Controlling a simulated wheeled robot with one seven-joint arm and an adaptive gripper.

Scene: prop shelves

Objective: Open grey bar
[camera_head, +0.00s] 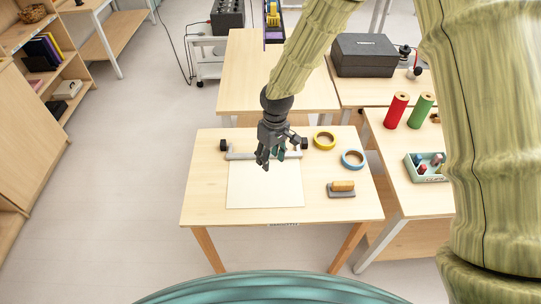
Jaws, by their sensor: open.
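The grey bar (239,156) lies across the far edge of a pale sheet (265,190) on the near wooden table. Dark knobs or blocks sit near its left end (223,145) and its right end (304,143). My gripper (270,161) points down over the middle of the bar, with its fingers apart and nothing seen between them. It hides the bar's middle. I cannot tell whether the fingers touch the bar or hover above it.
A yellow tape roll (324,140), a blue tape roll (352,159) and a wood-topped block (342,188) lie right of the sheet. Red (396,110) and green (421,110) rolls and a tray (411,173) stand on the right table. The near table's left side is clear.

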